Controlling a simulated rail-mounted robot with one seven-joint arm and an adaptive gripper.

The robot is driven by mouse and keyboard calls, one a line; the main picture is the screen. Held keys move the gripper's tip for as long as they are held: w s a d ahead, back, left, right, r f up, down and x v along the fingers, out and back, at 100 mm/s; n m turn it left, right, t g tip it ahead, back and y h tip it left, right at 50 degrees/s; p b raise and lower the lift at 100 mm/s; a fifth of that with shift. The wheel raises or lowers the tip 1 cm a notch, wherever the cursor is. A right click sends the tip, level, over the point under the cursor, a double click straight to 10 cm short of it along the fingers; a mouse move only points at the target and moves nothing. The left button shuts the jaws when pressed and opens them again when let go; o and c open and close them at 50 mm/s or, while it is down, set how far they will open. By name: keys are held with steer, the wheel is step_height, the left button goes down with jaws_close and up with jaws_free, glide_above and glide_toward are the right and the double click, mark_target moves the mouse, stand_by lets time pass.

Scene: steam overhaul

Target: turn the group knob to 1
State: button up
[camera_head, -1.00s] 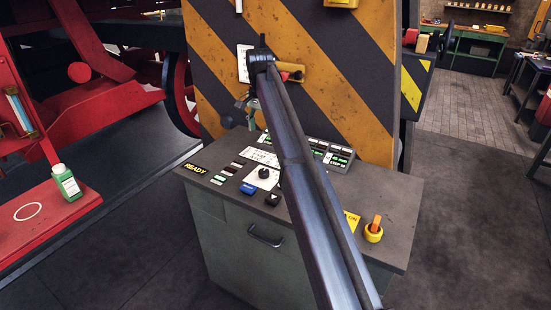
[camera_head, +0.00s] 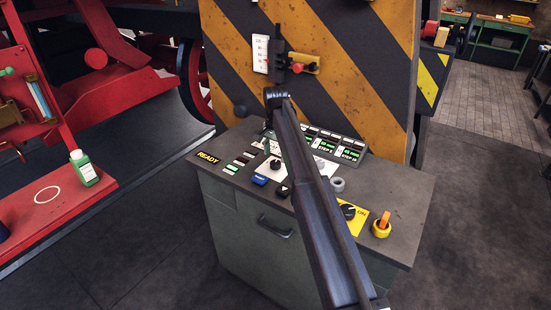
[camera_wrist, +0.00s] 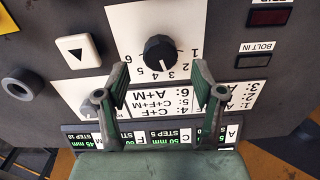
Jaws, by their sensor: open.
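The group knob (camera_wrist: 160,52) is a round black knob on a white plate numbered 1 to 6. It also shows on the console in the head view (camera_head: 275,164). Its pale mark faces the 3 and 4 side in the wrist view; I cannot tell exactly which number. The 1 is at the right of the dial in that view. My gripper (camera_wrist: 161,87) is open and empty. Its fingertips are apart from the knob, just below it in the wrist picture, over the lettered white plate. In the head view my arm hides most of the gripper.
A triangle button (camera_wrist: 78,50) and a grey ring (camera_wrist: 22,84) lie left of the knob in the wrist view. A BOLT IN label (camera_wrist: 266,47) is at right. A yellow-plated knob (camera_head: 348,212) and an orange key-like switch (camera_head: 382,225) stand nearer the console's right edge. A striped panel rises behind.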

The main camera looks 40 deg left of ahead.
mark_target(276, 162)
steer(key=shift+f, duration=1.7)
steer(key=c, duration=1.1)
steer(key=shift+c, duration=0.2)
steer(key=shift+n, duration=0.3)
steer(key=n, duration=1.1)
steer(key=shift+n, duration=0.3)
